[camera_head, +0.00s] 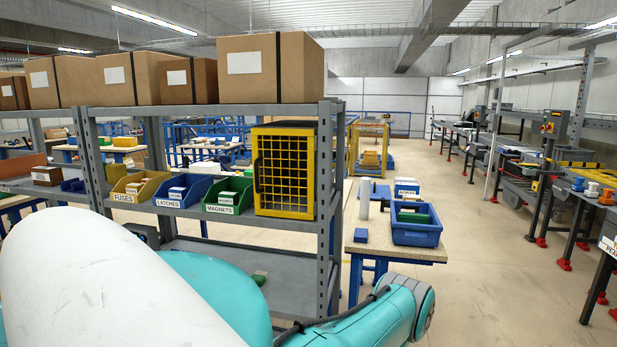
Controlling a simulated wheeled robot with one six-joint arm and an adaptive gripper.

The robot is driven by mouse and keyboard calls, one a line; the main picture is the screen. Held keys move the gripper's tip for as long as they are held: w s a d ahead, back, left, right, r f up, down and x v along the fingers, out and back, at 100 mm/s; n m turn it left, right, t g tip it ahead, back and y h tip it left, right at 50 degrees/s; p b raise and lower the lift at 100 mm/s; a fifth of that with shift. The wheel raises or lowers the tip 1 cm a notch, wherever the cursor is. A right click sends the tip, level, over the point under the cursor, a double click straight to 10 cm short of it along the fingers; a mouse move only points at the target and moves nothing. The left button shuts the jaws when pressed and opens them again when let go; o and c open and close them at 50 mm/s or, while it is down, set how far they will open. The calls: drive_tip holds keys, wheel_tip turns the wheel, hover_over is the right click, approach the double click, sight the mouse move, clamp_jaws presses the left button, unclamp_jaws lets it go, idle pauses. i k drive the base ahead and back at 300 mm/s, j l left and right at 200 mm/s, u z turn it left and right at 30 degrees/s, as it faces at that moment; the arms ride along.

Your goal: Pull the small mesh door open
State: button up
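The small mesh door (284,172) has a yellow frame and dark wire mesh. The door looks shut, flush with the cabinet front. A dark vertical handle (257,175) shows at its left edge. Through the mesh, the contents are too dim to tell. My arm crosses the bottom of the view, below and in front of the rack. My gripper is not in view.
Green (228,195), blue (183,191) and yellow (139,186) bins stand left of the cabinet. Cardboard boxes (270,68) sit on the top shelf. A rack post (325,215) rises just right of the door. A table with a blue tote (416,232) stands right; the aisle beyond is clear.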

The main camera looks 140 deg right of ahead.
sight(312, 138)
drive_tip(key=k+z, duration=0.15)
drive_tip(key=z, duration=3.85)
drive_tip(key=k+j, duration=0.2)
drive_tip(key=k, duration=0.3)
drive_tip(key=k+j, duration=0.2)
drive_tip(key=k, duration=0.25)
